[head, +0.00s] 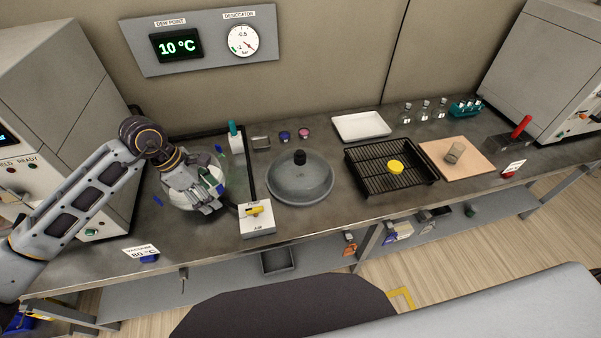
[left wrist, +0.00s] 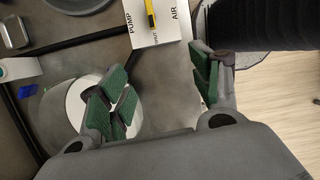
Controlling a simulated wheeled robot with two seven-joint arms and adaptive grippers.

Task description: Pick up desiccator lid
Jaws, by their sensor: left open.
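The desiccator lid (head: 300,182) is a grey dome with a black knob (head: 299,157) on top. It sits on the bench near the middle of the head view, and part of its rim shows at the top left of the left wrist view (left wrist: 78,3). My left gripper (head: 208,190) is to the left of the lid, apart from it, above a round pale vessel (head: 180,203) that it partly hides. In the left wrist view my left gripper (left wrist: 160,87) has its green-padded fingers spread with nothing between them. My right gripper is not in view.
A black rack (head: 380,175) with a yellow disc is right of the lid. A white tray (head: 361,126) lies behind.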

